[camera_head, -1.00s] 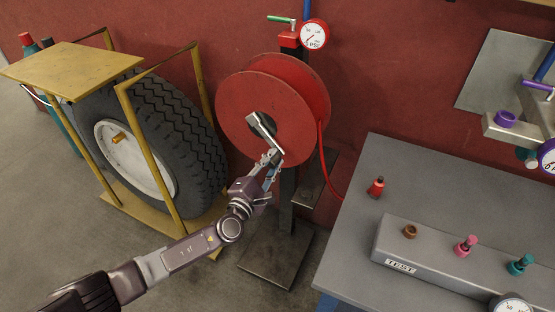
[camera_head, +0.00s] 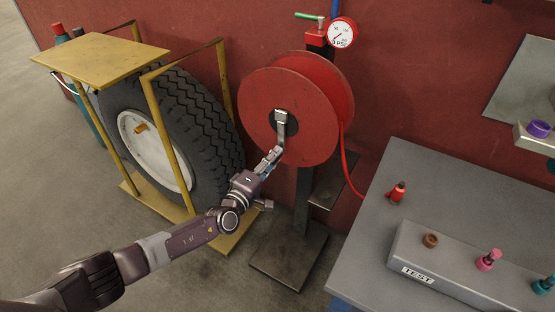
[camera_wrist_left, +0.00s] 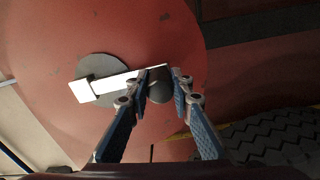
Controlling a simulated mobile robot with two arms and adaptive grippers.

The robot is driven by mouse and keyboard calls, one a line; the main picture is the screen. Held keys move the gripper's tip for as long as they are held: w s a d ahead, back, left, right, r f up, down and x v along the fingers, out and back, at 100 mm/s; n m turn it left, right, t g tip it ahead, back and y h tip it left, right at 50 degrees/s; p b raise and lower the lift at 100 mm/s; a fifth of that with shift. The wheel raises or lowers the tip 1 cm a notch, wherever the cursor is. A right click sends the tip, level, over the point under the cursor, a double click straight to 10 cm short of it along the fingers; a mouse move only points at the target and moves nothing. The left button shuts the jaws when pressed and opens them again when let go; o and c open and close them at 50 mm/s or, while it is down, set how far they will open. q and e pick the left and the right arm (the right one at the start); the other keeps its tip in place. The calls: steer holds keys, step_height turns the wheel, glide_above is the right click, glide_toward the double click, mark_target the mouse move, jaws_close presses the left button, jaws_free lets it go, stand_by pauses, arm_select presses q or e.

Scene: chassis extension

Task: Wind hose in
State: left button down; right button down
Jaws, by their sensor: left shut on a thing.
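The red hose reel (camera_head: 262,88) stands on a dark post with a flat base, in front of the red wall. A metal crank (camera_head: 281,122) sits at its hub and points nearly straight down. My left gripper (camera_head: 271,158) is shut on the handle at the crank's outer end. In the left wrist view the reel's red face (camera_wrist_left: 110,35) fills the upper left. The bright crank arm (camera_wrist_left: 110,87) runs to the dark round handle (camera_wrist_left: 160,92) between my fingers. The red hose (camera_head: 346,160) hangs from the reel's right side, toward the table's edge. My right gripper is not in view.
A tyre (camera_head: 185,115) in a yellow frame (camera_head: 100,56) stands left of the reel. A grey table (camera_head: 385,235) with a red fitting (camera_head: 397,192) and a TEST block (camera_head: 455,265) is at right. A pressure gauge (camera_head: 342,33) sits above the reel.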

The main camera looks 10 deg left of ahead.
arm_select(q)
steer(key=shift+a+f, duration=0.1)
steer(key=shift+a, duration=0.05)
stand_by(0.3)
steer(key=c, duration=1.7)
jaws_free()
steer(key=v, duration=1.2)
